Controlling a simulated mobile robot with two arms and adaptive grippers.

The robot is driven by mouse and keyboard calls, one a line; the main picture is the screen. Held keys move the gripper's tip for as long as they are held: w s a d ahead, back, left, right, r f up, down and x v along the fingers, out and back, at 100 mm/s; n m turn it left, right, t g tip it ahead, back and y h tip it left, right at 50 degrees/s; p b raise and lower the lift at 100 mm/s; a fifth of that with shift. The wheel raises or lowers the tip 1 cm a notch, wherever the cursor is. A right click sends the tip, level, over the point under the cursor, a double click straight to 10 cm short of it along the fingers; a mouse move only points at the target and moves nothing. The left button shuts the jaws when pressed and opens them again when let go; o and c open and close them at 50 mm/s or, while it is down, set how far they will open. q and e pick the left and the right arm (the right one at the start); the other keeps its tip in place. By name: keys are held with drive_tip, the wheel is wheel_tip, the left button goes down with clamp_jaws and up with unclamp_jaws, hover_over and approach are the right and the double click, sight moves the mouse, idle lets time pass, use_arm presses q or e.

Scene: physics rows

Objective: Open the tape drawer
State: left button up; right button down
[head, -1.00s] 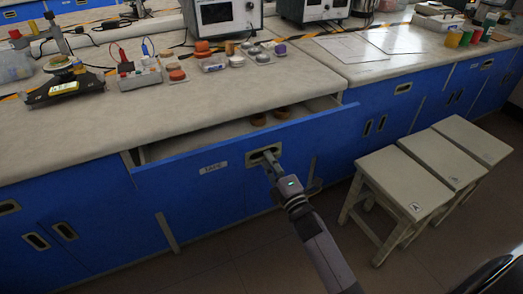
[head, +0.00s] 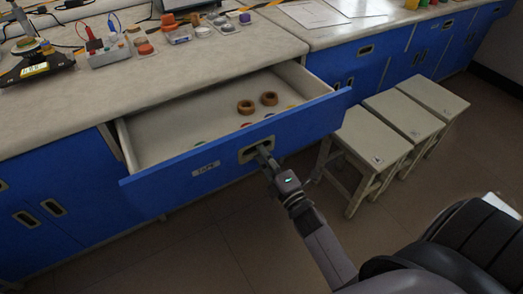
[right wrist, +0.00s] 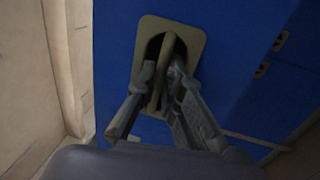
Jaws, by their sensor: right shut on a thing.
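The tape drawer (head: 200,171) has a blue front with a white label and stands well open under the counter. Inside lie two brown tape rolls (head: 257,103) and a few small coloured items near its front. Its recessed beige handle (head: 250,150) is in the middle of the front. My right gripper (head: 263,152) is shut on this handle. In the right wrist view the fingers (right wrist: 165,88) close around the handle bar (right wrist: 169,62), inside the beige frame. My left gripper is not in view.
Several grey stools (head: 372,137) stand close to the right of the open drawer. The counter (head: 60,120) holds an instrument, jars and connector boxes. The floor (head: 200,250) in front of the drawer is clear.

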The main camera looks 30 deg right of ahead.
drive_tip(key=c, duration=2)
unclamp_jaws()
drive_tip(key=s+f, duration=0.2)
drive_tip(key=s, duration=1)
drive_tip(key=shift+d, duration=0.2)
drive_tip(key=shift+w+f, duration=0.1)
drive_tip(key=shift+f, duration=0.05)
